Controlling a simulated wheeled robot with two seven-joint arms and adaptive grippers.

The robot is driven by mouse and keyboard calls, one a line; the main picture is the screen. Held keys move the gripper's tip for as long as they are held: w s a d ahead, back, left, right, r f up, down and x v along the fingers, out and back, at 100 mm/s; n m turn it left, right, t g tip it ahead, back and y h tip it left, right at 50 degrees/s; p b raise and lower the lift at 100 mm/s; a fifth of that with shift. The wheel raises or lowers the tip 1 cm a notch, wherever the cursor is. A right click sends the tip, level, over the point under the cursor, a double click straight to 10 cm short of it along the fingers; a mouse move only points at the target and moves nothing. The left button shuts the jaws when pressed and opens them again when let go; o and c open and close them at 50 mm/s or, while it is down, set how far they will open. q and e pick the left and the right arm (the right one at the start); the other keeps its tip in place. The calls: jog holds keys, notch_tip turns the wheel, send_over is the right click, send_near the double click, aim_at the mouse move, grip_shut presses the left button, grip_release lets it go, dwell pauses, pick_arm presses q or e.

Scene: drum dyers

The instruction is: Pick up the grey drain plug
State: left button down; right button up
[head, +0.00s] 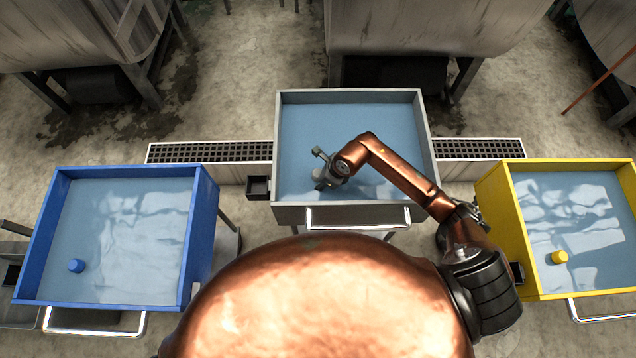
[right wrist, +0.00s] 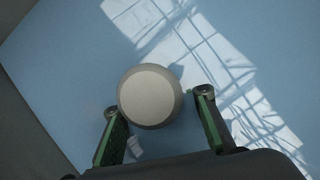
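The grey drain plug (right wrist: 150,95) shows in the right wrist view as a round, pale-topped cap against blue water in the grey tub (head: 348,97). My right gripper (right wrist: 158,101) is open, with one green-padded finger on each side of the plug's near edge. I see no clear grip on it, and contact is hard to judge. In the head view my right gripper (head: 321,168) reaches down over the left part of the grey tub and mostly covers the plug. My left gripper is not in view.
A blue tub (head: 202,215) with a blue plug (head: 76,265) stands at left. A yellow tub (head: 497,205) with a yellow plug (head: 560,257) stands at right. The grey tub's walls surround my right gripper. A floor grate (head: 210,151) runs behind.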

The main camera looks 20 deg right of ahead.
jog(key=c, duration=0.8)
jog(key=shift+r, duration=0.15)
